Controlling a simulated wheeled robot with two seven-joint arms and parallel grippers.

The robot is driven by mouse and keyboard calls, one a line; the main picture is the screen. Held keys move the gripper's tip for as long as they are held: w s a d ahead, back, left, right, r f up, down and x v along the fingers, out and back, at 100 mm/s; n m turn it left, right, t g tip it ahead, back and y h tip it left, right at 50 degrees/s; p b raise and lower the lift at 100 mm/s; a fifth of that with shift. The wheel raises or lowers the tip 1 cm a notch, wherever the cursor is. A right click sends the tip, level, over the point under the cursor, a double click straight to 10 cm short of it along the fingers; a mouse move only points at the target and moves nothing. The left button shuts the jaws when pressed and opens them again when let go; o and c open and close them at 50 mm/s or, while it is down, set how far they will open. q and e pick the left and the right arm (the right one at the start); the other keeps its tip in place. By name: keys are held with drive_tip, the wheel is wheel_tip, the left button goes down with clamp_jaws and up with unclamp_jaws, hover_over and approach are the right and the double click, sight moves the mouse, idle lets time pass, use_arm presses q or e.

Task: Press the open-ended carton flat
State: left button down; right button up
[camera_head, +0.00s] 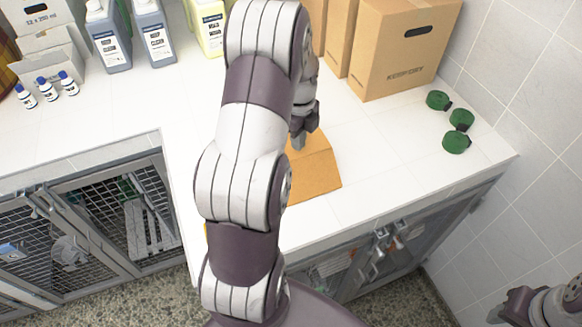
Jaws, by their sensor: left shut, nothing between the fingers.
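The brown carton (318,169) lies on the white counter, partly hidden behind my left arm. It looks low, with a slanted upper face; how far it is flattened I cannot tell. My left gripper (299,141) is shut and empty, pointing down at the carton's far edge. It looks at or just above the carton; contact cannot be told. My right gripper (514,304) is at the bottom right corner, away from the counter, and its fingers are not clear.
Tall brown cardboard boxes (388,62) stand at the back right. Green round items (456,143) lie near the right edge. Mesh-door kennels (70,235) are below the counter.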

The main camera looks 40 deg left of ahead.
use_arm(q)
drive_tip(key=shift+w+r, duration=0.15)
drive_tip(key=shift+r, duration=0.1)
wheel_tip(320, 180, up, 8)
drive_tip(key=p, duration=0.7)
drive_tip(key=shift+w+a, duration=0.1)
